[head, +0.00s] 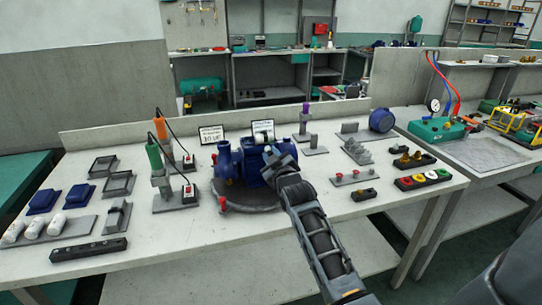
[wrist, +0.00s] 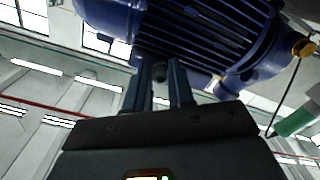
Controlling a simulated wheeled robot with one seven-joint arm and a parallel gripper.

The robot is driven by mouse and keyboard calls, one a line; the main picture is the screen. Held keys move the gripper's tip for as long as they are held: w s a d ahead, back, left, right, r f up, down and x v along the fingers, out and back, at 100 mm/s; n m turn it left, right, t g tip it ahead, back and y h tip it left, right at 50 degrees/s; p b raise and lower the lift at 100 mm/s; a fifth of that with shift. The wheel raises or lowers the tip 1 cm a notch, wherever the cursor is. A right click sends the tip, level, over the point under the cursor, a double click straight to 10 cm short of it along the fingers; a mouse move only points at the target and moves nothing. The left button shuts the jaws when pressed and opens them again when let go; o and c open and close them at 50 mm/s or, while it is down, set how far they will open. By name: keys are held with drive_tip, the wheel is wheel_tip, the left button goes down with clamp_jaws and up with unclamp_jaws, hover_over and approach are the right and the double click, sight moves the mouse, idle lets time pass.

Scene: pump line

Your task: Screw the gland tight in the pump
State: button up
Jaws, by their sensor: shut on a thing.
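The blue pump (head: 226,162) with its ribbed motor stands on a dark round base in the middle of the bench. My gripper (head: 272,160) is at the motor's right side and hides part of it. In the wrist view the pump's blue ribbed body (wrist: 205,35) fills the top. My gripper's fingers (wrist: 160,76) point up to it and are close together on a small dark piece, the gland (wrist: 159,71), right by the pump's underside in the picture. Most of the gland is hidden, and I cannot tell how deep it sits.
Left of the pump stand the green-handled tool (head: 154,155) and the orange-handled tool (head: 161,128) with cables. Trays and white cylinders lie farther left. Right are grey fittings (head: 357,151), a block with coloured caps (head: 422,179) and small red parts.

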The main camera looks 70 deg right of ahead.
drive_tip(key=shift+r, duration=0.1)
clamp_jaws()
drive_tip(key=shift+w+m+b, duration=0.1)
drive_tip(key=shift+m+b, duration=0.65)
drive_tip(key=shift+m, duration=0.15)
drive_tip(key=shift+o, duration=0.8)
unclamp_jaws()
drive_tip(key=shift+r, duration=0.1)
drive_tip(key=o, duration=0.4)
drive_tip(key=shift+c, duration=0.2)
drive_tip(key=shift+n+p, duration=0.3)
drive_tip(key=shift+p, duration=0.2)
clamp_jaws()
